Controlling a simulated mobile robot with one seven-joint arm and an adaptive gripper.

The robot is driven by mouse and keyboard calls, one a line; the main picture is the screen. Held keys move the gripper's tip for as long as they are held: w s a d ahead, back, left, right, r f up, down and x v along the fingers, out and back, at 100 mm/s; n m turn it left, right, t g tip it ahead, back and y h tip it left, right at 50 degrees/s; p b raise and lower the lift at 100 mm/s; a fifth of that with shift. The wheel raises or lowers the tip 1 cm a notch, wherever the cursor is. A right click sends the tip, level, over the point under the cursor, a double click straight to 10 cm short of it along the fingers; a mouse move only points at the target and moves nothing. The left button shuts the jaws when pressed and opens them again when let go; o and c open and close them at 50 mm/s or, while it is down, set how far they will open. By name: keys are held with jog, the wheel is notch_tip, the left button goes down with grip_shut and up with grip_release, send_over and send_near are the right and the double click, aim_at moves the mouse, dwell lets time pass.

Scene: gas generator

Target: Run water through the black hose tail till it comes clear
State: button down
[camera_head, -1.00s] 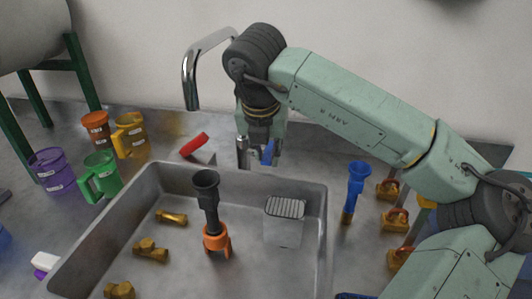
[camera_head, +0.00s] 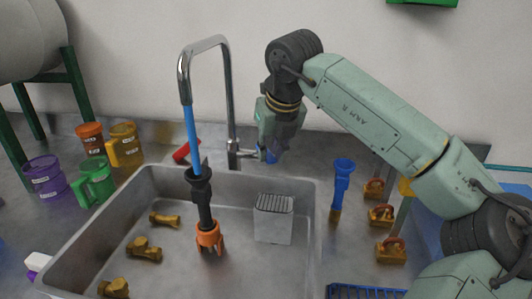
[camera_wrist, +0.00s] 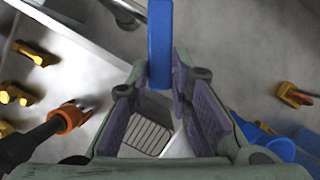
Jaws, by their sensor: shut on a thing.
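The black hose tail (camera_head: 204,195) stands upright in the sink (camera_head: 150,205), its wide mouth up and its lower end in an orange clawed holder (camera_head: 209,237). A solid blue stream of water (camera_head: 192,138) falls from the spout of the chrome tap (camera_head: 230,95) into that mouth. My gripper (camera_head: 269,152) is beside the tap body, shut on the blue tap lever (camera_wrist: 160,45), which runs between the fingers in the wrist view. The hose tail (camera_wrist: 28,143) also shows there at lower left. The water's clarity at the outlet cannot be told.
A grey ribbed-top block (camera_head: 273,218) and several brass fittings (camera_head: 145,249) are in the sink. A blue funnel-topped piece (camera_head: 342,185) and brass-coloured pieces (camera_head: 381,215) stand right. Coloured mugs (camera_head: 94,180) stand left. A red-topped piece (camera_head: 182,152) is behind the sink.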

jog(key=shift+d+n, duration=0.25)
jog(key=shift+n, duration=0.15)
jog(key=shift+w, duration=0.1)
jog(key=c, duration=1.4)
grip_release()
jog(key=shift+c, duration=0.2)
jog(key=shift+r, duration=0.1)
jog(key=v, duration=1.2)
jog(key=shift+d, duration=0.2)
jog(key=shift+w, duration=0.1)
